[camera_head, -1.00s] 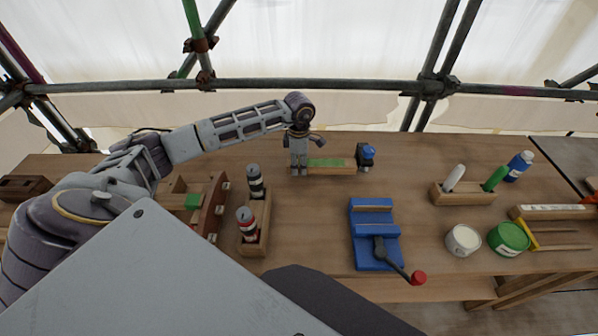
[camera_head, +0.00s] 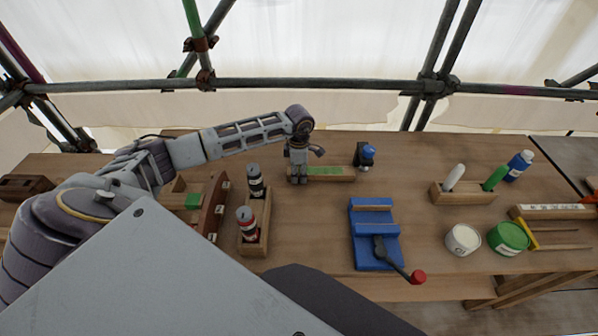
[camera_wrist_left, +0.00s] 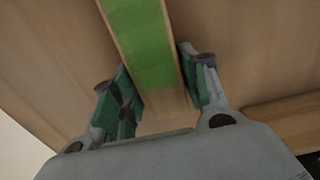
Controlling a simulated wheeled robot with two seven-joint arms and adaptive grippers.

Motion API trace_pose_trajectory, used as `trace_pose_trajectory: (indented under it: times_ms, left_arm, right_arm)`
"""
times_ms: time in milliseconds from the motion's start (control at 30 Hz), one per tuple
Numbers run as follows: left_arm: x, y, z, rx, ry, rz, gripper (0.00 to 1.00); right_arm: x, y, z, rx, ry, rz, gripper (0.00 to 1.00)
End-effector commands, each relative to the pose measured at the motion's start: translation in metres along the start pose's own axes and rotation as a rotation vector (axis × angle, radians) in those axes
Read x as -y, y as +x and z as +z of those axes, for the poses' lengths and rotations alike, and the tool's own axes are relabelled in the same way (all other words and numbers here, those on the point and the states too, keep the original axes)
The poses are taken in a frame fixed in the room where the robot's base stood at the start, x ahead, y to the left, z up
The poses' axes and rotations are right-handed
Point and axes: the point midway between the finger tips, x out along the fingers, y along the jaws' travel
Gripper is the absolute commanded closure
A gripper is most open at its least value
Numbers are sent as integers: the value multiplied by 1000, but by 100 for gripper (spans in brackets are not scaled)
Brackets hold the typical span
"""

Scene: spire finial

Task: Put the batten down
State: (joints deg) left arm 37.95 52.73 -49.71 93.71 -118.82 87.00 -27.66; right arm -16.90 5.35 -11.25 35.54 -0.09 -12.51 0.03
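The batten (camera_head: 335,173) is a pale wooden strip with a green top, lying level across the back middle of the bench. My left gripper (camera_head: 299,182) points down at its left end. In the left wrist view the batten (camera_wrist_left: 148,50) runs between the two green-padded fingers of that gripper (camera_wrist_left: 155,75), which sit close against both its sides. I cannot tell whether its underside touches the bench or hangs just above it. My right gripper is out of view.
A blue-topped item (camera_head: 367,153) stands just beyond the batten's right end. A blue vise (camera_head: 374,232) is in front, and a wooden holder with two bottles (camera_head: 262,222) is at left front. The bench (camera_head: 310,225) is clear between them.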

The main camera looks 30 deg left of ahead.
Motion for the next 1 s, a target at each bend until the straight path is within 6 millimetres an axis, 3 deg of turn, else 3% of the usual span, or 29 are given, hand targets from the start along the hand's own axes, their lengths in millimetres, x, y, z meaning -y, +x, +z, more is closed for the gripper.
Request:
trace_pose_trajectory:
  times_ms: [100,600,1000]
  left_arm:
    - [0,0,0,0,0,0,39]
    - [0,-4,0,0,0,0,39]
    - [-1,-51,0,2,0,2,39]
  right_arm:
    - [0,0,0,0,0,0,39]
    - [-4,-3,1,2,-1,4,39]
    - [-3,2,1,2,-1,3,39]
